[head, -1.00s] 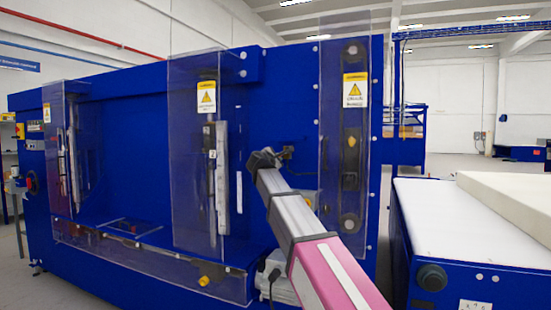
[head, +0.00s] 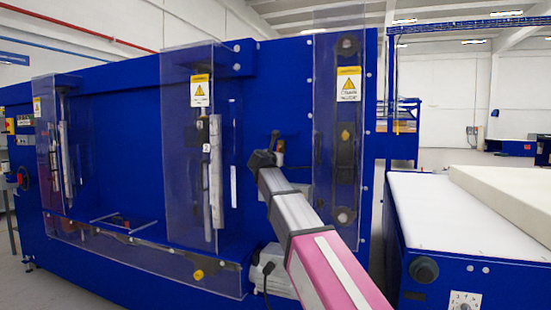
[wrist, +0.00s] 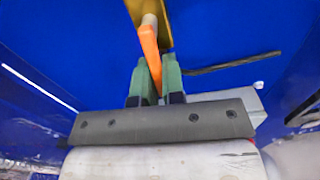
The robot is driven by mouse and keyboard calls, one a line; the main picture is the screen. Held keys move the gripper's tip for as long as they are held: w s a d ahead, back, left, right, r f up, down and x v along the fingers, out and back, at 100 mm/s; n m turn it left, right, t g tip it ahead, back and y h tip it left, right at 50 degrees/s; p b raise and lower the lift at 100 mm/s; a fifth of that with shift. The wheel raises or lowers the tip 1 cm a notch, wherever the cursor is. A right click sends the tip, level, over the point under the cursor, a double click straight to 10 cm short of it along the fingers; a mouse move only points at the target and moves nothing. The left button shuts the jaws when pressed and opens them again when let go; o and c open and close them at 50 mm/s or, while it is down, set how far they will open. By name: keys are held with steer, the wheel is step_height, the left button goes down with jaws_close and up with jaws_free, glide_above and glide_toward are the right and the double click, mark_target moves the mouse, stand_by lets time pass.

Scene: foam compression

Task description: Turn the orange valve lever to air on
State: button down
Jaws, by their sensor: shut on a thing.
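The orange valve lever (wrist: 149,43) shows in the wrist view, running from the brass-coloured valve part (wrist: 150,9) at the top down between my fingers. My gripper (wrist: 155,72) has two green fingers, one on each side of the lever, and is shut on its lower end. In the head view my gripper (head: 273,147) is at the blue machine's front panel, beside a small brass-coloured part (head: 280,146). The lever itself cannot be made out there. No air-on marking is legible in either view.
The blue machine (head: 120,110) fills the left and middle, with clear guards (head: 180,150) and warning labels. A grey motor-like unit (head: 270,268) sits low by my arm. A white-topped table (head: 430,215) with a foam slab (head: 510,195) stands at the right.

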steer(key=shift+s+d+n, duration=0.15)
steer(key=shift+d+n, duration=0.05)
steer(key=shift+n, duration=0.3)
steer(key=c, duration=1.2)
jaws_free()
steer(key=v, duration=1)
steer(key=shift+s+a, duration=0.15)
steer(key=shift+s, duration=0.2)
